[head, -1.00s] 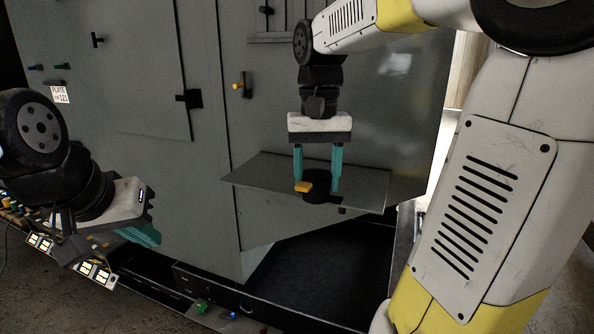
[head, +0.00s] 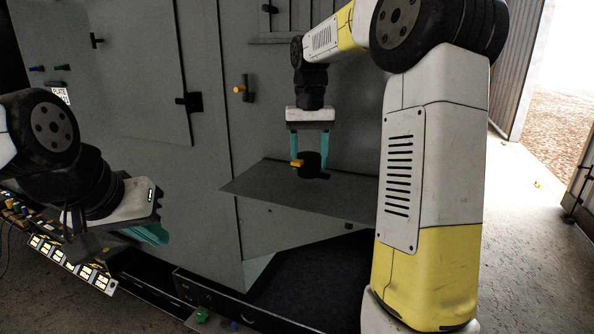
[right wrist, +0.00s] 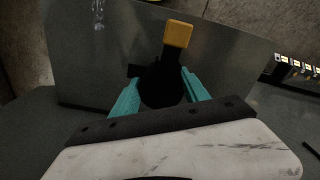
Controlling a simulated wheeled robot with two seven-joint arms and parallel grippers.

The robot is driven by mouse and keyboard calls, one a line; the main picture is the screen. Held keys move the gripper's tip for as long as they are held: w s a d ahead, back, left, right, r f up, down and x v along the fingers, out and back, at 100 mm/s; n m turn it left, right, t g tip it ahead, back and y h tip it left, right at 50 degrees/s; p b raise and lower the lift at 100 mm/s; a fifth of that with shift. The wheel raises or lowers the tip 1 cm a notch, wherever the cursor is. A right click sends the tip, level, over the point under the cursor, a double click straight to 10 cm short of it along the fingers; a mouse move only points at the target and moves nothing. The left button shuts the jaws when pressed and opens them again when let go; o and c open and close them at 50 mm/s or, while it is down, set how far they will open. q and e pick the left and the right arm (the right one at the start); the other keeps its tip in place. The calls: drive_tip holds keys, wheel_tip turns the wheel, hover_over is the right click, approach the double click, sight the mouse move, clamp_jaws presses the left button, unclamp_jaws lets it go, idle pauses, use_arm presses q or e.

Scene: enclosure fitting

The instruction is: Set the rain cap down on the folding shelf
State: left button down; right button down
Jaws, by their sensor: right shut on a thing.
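The rain cap (head: 311,164) looks like a short black cylinder with a yellow tab (head: 296,163). My right gripper (head: 309,156) is shut on it from above, with a teal finger on each side. The cap is over the folding shelf (head: 265,184), a flat grey plate at the cabinet front. I cannot tell whether its underside touches the plate. The right wrist view shows the cap (right wrist: 160,88) between the teal fingers, with the shelf (right wrist: 90,65) behind. My left gripper (head: 150,234) is at the lower left, away from the shelf; its finger gap is not clear.
The grey cabinet (head: 150,110) stands behind the shelf. A yellow-knobbed handle (head: 241,89) sticks out of it, left of my right gripper. A dark open bay lies below the shelf. A strip of lit switches (head: 62,258) is at the lower left. Free floor shows at the right.

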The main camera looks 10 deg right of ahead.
drive_tip(key=shift+w+f, duration=0.1)
drive_tip(key=shift+w, duration=0.45)
drive_tip(key=shift+f, duration=1.65)
drive_tip(key=shift+f, duration=0.1)
drive_tip(key=c, duration=0.6)
unclamp_jaws()
drive_tip(key=shift+f, duration=0.1)
drive_tip(key=shift+o, duration=0.2)
